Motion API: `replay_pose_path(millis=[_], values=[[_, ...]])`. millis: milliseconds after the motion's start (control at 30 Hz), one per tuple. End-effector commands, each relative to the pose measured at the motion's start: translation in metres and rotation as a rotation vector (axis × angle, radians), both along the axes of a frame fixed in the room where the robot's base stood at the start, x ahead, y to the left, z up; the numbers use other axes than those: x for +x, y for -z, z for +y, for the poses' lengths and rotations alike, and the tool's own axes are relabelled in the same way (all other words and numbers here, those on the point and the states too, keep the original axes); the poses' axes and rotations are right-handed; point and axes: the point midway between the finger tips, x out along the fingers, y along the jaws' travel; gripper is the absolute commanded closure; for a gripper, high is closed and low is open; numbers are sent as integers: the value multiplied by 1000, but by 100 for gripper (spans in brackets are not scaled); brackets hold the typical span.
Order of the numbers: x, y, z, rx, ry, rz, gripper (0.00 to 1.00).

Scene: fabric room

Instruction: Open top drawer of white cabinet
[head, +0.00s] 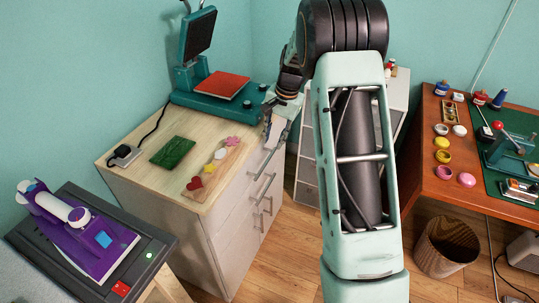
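The white cabinet (232,225) with a pale wooden top stands left of centre, its front facing right. Its front carries several metal bar handles (262,190), the uppermost just below the top edge. No gap shows at the top drawer (238,188), which looks closed. A second white drawer unit (306,170) stands behind, partly hidden by my arm.
On the cabinet top are a teal heat press (221,85), green fabric (173,151) and a board with coloured shapes (213,168). An orange-brown desk (450,190) and a wicker basket (446,247) stand right. Wooden floor (285,255) is clear before the cabinet.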

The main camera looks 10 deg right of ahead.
Motion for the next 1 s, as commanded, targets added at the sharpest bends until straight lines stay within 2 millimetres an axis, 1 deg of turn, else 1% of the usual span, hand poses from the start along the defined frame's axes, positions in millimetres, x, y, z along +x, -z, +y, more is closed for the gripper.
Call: replay_pose_path(millis=[33,200,400,567,833,1000], values=[[0,13,2,0,-1,6,74],[4,45,7,0,0,4,74],[8,71,12,0,1,2,74],[9,80,13,0,0,0,74],[9,80,13,0,0,0,74],[9,80,13,0,0,0,93]])
